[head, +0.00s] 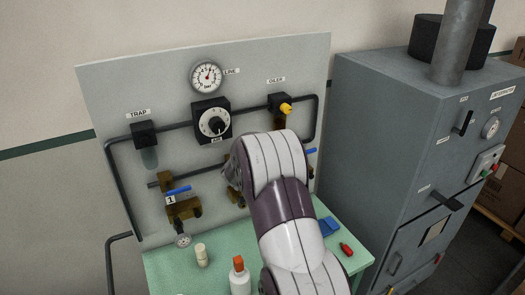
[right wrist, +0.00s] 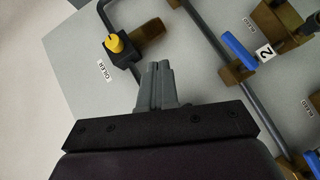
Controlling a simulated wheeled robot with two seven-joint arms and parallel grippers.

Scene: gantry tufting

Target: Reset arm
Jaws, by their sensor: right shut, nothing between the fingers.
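My right arm (head: 283,205) rises from the bottom of the head view and reaches in front of the pipe panel (head: 110,85). Its gripper is hidden behind the arm there. In the right wrist view my right gripper (right wrist: 157,78) is shut and empty, its fingers together, seen against the panel. It appears clear of the fittings. The oiler with its yellow knob (right wrist: 116,43) lies up and left of the fingers, and valve 2's blue handle (right wrist: 238,50) lies to the right. My left gripper is not in view.
The green bench (head: 165,262) below the panel holds a white bottle with an orange cap (head: 239,278), a cream bottle (head: 201,254) and a small red item (head: 346,249). Valve 1's blue handle (head: 178,192) is left of my arm. A grey cabinet (head: 385,125) stands at right.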

